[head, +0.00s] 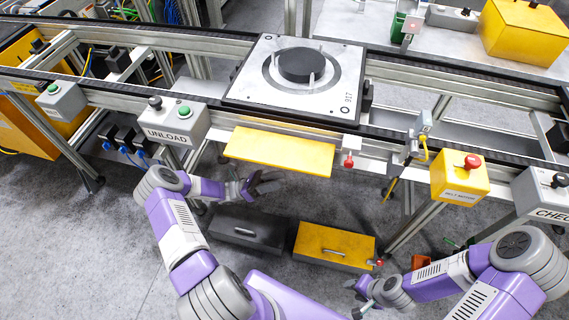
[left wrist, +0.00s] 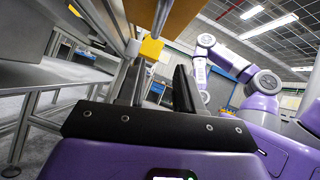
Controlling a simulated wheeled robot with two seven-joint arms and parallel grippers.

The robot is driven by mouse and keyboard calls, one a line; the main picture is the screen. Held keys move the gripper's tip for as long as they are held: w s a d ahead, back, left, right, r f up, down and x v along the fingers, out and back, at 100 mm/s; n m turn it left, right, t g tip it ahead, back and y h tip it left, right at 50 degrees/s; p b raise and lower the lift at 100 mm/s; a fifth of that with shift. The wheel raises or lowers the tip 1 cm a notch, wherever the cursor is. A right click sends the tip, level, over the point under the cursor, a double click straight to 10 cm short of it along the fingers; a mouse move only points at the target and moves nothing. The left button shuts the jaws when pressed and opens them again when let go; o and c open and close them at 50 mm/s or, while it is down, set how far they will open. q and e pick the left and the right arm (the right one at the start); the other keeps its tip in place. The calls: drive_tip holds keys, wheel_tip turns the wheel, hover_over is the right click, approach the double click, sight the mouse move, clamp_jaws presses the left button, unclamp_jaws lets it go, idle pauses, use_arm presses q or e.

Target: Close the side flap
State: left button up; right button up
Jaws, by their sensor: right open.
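The side flap, a flat yellow panel (head: 280,151), sticks out from the near side of the conveyor, below its rail. My left gripper (head: 268,183) is open and empty, under the near-left part of the flap and apart from it as far as I can tell. In the left wrist view the two fingers (left wrist: 158,88) are spread, and the orange-yellow underside of the flap (left wrist: 182,22) shows above them. My right gripper (head: 352,296) is open and low at the bottom of the head view, away from the flap.
A pallet (head: 298,78) with a dark round part sits on the conveyor above the flap. An UNLOAD button box (head: 172,124) is left of the flap; a red knob (head: 348,160) and a yellow stop box (head: 460,180) are right. Dark (head: 248,229) and yellow (head: 334,246) drawers are below.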

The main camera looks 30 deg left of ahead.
sight(278, 164)
use_arm(q)
drive_tip(key=a+r+t, duration=0.1)
drive_tip(key=a+t, duration=0.1)
drive_tip(key=a, duration=0.2)
drive_tip(key=shift+n+h, duration=0.4)
drive_tip(key=shift+h, duration=0.1)
drive_tip(key=b+x, duration=0.1)
drive_tip(key=x, duration=0.6)
drive_tip(key=shift+w+a, duration=0.1)
drive_tip(key=shift+a, duration=0.1)
drive_tip(key=shift+c, duration=0.3)
clamp_jaws()
